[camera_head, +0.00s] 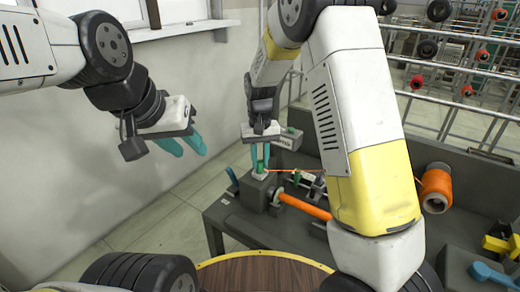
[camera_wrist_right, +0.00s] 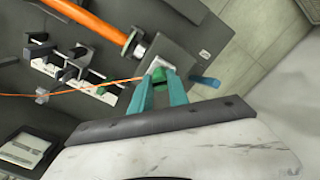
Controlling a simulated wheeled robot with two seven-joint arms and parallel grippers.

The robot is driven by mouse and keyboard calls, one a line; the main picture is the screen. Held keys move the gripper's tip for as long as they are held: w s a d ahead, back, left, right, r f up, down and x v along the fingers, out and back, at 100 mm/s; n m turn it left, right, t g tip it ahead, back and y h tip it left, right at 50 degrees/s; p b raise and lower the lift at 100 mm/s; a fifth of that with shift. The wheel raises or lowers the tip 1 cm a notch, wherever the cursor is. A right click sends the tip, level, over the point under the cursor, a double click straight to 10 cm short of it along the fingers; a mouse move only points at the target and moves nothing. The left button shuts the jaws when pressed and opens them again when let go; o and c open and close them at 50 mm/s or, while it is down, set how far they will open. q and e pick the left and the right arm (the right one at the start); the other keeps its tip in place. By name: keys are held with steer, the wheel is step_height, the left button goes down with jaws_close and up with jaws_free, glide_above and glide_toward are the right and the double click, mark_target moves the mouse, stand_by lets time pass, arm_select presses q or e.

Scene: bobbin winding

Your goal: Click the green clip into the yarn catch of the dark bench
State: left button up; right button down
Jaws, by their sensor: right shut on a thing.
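The green clip (camera_wrist_right: 158,75) is between the teal fingertips of my right gripper (camera_wrist_right: 161,86), which is shut on it. In the head view my right gripper (camera_head: 260,158) points down over a grey block on the dark bench (camera_head: 232,214). The clip is at a small light-coloured fitting, the yarn catch (camera_head: 259,175), on top of that block. Whether it is seated there I cannot tell. An orange yarn (camera_wrist_right: 92,90) runs from the clip across the bench. My left gripper (camera_head: 183,146) hangs empty in the air at left, its teal fingers apart.
An orange rod (camera_head: 305,207) extends from the block along the bench. An orange yarn spool (camera_head: 435,188) stands at right, near yellow and blue parts (camera_head: 492,262). A blue peg (camera_wrist_right: 205,81) is beside the block. A round wooden top (camera_head: 262,272) is in front.

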steer(key=shift+f, duration=0.4)
steer(key=c, duration=1.2)
jaws_free()
steer(key=shift+r, duration=3.9)
